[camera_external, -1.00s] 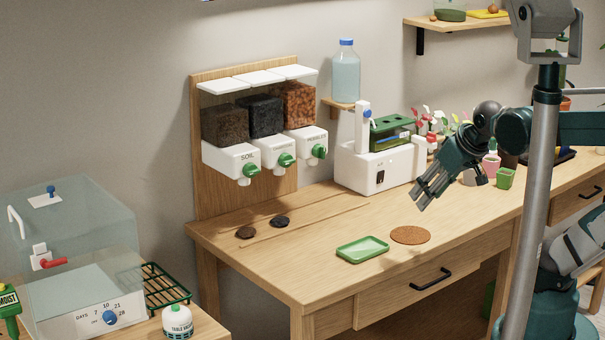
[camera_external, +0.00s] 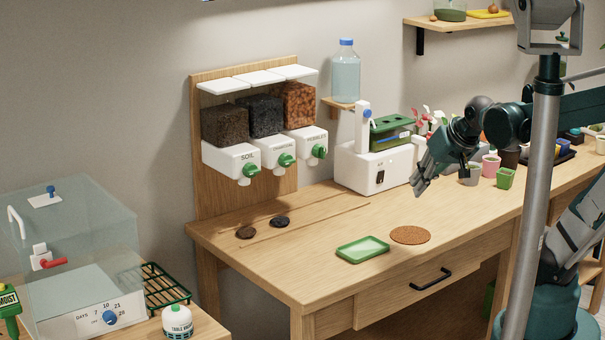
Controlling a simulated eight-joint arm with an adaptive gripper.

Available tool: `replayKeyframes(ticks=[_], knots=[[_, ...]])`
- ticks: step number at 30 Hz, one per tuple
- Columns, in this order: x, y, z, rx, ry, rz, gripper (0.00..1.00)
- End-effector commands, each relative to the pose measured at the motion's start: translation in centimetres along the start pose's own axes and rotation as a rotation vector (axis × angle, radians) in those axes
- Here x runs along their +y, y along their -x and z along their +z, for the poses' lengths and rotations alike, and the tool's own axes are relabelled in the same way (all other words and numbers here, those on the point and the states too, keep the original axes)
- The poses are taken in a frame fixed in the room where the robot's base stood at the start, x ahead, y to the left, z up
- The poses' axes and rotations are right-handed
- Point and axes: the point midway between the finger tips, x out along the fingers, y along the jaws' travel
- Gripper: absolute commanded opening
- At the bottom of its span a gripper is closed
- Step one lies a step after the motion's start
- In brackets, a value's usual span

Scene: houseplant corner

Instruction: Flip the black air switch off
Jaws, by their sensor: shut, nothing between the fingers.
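The black air switch (camera_external: 380,177) is a small dark rocker on the front face of a white machine (camera_external: 356,182) at the back of the wooden table. Whether it is flipped on or off is too small to tell. My gripper (camera_external: 418,190) is shut and empty. It points down and to the left, just right of the white machine in the picture, and appears apart from the switch. The switch is in clear view.
A green tray (camera_external: 362,250) and a round cork mat (camera_external: 410,235) lie on the table (camera_external: 310,270). Dispensers (camera_external: 275,153) stand at the back left. Several small pots, including a green one (camera_external: 505,178), stand right of my gripper. The table between tray and machine is clear.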

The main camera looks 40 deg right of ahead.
Motion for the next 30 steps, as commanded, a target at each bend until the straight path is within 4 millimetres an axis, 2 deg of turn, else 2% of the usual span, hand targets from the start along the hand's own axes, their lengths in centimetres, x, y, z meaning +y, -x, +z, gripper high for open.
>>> replayKeyframes(ticks=[14,30], knots=[[1.7,-3.0,-4.5,0.033,-0.288,-0.030,0.00],[4.9,-6.5,-8.8,0.074,-0.613,-0.071,0.00]])
